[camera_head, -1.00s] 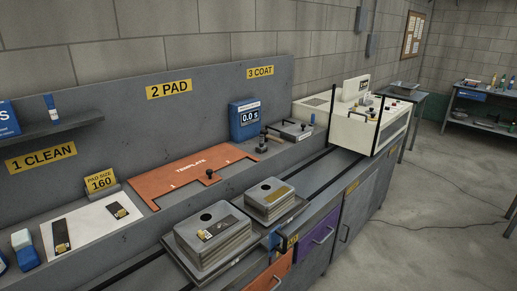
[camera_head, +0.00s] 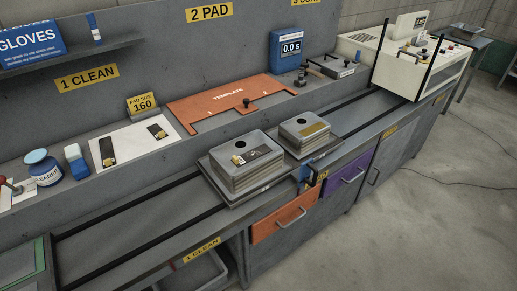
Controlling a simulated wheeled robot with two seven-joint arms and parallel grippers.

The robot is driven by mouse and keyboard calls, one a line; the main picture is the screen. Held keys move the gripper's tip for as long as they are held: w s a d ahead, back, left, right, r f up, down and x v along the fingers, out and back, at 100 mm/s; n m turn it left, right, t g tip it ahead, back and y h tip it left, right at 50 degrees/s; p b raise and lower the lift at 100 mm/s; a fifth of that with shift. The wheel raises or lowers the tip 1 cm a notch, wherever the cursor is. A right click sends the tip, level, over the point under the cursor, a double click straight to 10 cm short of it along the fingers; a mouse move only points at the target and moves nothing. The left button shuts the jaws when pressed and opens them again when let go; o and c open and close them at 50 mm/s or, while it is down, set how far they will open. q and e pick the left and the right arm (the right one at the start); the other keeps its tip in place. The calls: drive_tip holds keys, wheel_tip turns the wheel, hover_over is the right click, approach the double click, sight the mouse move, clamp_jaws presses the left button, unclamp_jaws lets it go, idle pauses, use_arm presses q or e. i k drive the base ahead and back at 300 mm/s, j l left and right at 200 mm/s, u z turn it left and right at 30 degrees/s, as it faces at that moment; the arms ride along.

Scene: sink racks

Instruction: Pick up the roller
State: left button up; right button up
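No thing in the camera_head view is clearly a roller. A small dark upright tool (camera_head: 302,75) stands on the ledge just right of the blue timer box; it is too small to identify. At the far left edge, a red-knobbed item (camera_head: 12,187) on a white sheet is partly cut off by the frame. Neither of my grippers is in view.
On the ledge are a cleaner jar (camera_head: 43,168), a blue-and-white block (camera_head: 76,162), an orange template plate (camera_head: 225,103) and a blue timer (camera_head: 287,48).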

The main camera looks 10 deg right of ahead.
sight(301, 82)
drive_tip(key=l+u, duration=0.1)
drive_tip(key=u, duration=0.7)
drive_tip(key=l+u, duration=0.25)
drive_tip(key=l, duration=0.15)
drive_tip(key=k+l+u, duration=0.3)
drive_tip(key=l+u, duration=0.25)
drive_tip(key=l, duration=0.2)
drive_tip(key=k+l+u, duration=0.4)
drive_tip(key=l+u, duration=0.15)
drive_tip(key=l, duration=0.1)
